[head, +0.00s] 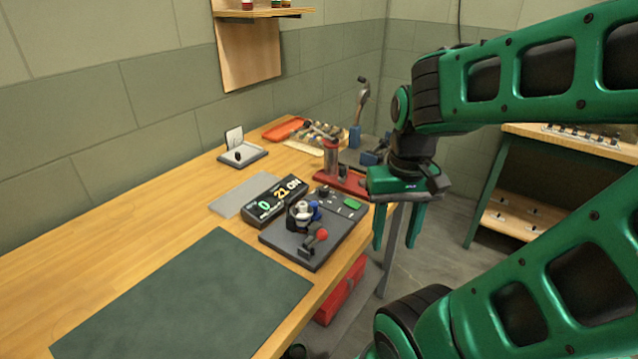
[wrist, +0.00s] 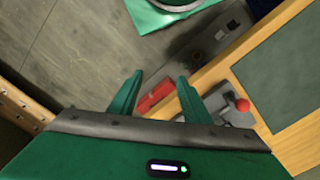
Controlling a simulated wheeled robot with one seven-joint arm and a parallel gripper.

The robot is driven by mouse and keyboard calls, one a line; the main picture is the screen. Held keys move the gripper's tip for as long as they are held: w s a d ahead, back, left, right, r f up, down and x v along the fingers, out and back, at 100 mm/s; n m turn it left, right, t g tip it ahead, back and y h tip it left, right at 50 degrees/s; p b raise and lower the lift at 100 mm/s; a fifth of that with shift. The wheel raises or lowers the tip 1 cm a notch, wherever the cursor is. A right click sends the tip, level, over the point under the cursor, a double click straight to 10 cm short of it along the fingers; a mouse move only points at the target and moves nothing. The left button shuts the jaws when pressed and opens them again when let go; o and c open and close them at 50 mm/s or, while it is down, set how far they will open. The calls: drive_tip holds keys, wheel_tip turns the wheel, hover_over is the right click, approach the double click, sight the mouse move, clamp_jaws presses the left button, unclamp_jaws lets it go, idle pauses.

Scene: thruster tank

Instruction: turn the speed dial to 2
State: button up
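A dark control panel (head: 283,239) lies at the table's right edge. It carries a small black knob (head: 323,191), a white and blue fitting (head: 302,213), a lever with a red ball (head: 321,234) and a green button (head: 353,204). I cannot tell for sure which part is the speed dial, or its setting. A black display (head: 262,214) behind the panel shows 0, 21 and ON. My gripper (head: 397,242) is open and empty, pointing down, right of the panel and apart from it. The wrist view shows its spread fingers (wrist: 160,76) and the red ball (wrist: 243,105).
A red-based stand (head: 342,180) is behind the panel, near my gripper. A hammer (head: 361,100) stands upright farther back. A dark green mat (head: 185,300) covers the near table. A red box (head: 341,291) is below the table edge. Floor lies under my gripper.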

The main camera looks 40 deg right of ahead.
drive_tip(key=r, duration=0.1)
drive_tip(key=n, duration=1.8)
approach(323, 188)
wheel_tip(323, 188, down, 8)
drive_tip(key=shift+f, duration=0.2)
drive_tip(key=shift+m, duration=0.3)
drive_tip(key=c, duration=1)
